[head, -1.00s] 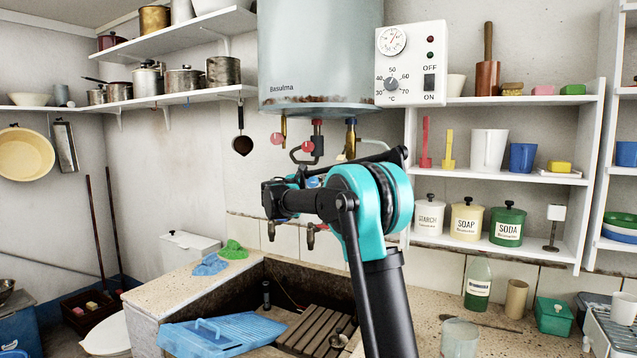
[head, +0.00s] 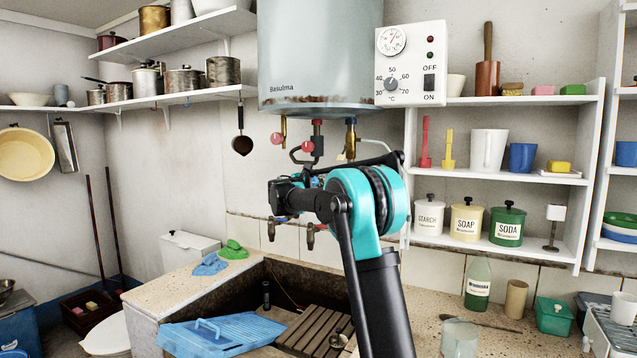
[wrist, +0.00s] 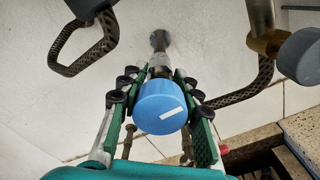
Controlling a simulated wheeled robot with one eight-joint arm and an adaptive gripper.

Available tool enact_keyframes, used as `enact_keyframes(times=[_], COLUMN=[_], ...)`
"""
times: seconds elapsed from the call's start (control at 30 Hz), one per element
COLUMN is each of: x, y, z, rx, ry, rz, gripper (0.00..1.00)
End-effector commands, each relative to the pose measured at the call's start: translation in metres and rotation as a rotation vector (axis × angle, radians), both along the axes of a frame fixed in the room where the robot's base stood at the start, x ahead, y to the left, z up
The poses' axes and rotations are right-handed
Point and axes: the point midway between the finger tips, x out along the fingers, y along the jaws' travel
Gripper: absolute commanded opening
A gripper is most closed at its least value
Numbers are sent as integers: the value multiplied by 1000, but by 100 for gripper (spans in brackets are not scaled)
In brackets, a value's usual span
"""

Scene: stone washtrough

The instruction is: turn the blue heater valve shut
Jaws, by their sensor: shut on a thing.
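The blue heater valve (wrist: 155,100) is a round blue knob with a white stripe on its face. In the wrist view the stripe lies slightly tilted from level, its right end higher. A metal stem runs from the knob up to a pipe. My gripper (wrist: 157,76) has its green-padded fingers on both sides of the knob, shut on it. In the head view my arm hides most of the gripper and the knob.
Red-knobbed valves (head: 277,139) and brass pipes hang under the tank. In the wrist view a dark braided hose (wrist: 85,55) loops left, and a grey knob (wrist: 299,56) sits at upper right.

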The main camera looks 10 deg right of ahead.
Motion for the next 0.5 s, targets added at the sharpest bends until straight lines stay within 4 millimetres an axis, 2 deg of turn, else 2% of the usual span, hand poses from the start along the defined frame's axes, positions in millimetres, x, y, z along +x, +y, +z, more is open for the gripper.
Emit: enact_keyframes(times=[0.5], x=[0], y=[0], z=[-1], rx=[59], ry=[-42], rz=[-1], gripper=[4])
